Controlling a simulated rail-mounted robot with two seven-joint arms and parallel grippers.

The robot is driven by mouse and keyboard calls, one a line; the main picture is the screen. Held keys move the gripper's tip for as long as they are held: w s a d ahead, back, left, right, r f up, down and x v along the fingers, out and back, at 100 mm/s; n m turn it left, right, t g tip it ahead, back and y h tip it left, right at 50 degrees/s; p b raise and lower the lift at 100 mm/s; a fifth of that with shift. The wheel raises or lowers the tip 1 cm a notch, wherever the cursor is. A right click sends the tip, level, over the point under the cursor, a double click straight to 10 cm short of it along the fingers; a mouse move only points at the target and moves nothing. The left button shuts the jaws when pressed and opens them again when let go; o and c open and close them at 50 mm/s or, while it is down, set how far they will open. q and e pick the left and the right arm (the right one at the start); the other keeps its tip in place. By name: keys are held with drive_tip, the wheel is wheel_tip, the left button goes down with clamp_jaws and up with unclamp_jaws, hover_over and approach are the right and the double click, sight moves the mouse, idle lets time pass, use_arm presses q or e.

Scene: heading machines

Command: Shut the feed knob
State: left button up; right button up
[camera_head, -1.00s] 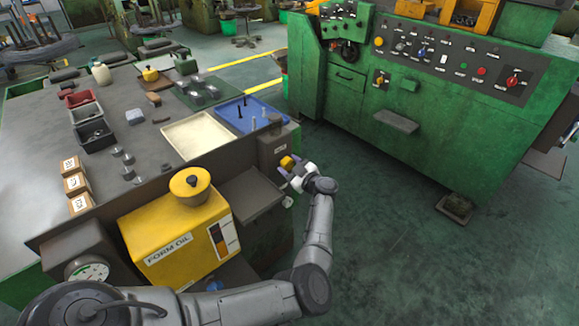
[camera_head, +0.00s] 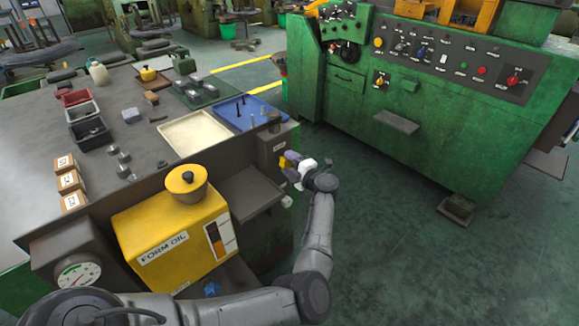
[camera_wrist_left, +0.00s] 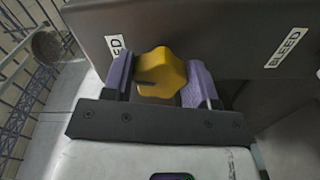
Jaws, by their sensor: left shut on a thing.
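A yellow lobed knob (camera_wrist_left: 160,72) sits on the dark box (camera_head: 272,145) at the right end of the workbench. The knob also shows small in the head view (camera_head: 283,162). My left gripper (camera_wrist_left: 161,88) is shut on this knob, with one purple finger on each side of it. In the head view the left gripper (camera_head: 290,161) is turned on its side at the box's front face. My right gripper is not in view.
A yellow form oil tank (camera_head: 172,240) with a filler cup stands left of my left arm. A blue star knob (camera_head: 211,289) is below it. A dark shelf (camera_head: 245,192) juts out under the box. The floor right of the arm is clear up to the green machine (camera_head: 400,125).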

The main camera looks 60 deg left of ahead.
use_arm(q)
drive_tip(key=shift+n+b, duration=0.5)
drive_tip(key=shift+n, duration=0.8)
drive_tip(key=shift+r, duration=0.1)
drive_tip(key=o, duration=0.9)
drive_tip(key=shift+o, duration=0.2)
drive_tip(key=w+d+p, duration=0.2)
drive_tip(key=d, duration=1.1)
drive_tip(key=shift+w+d, duration=0.15)
drive_tip(key=shift+d, duration=0.2)
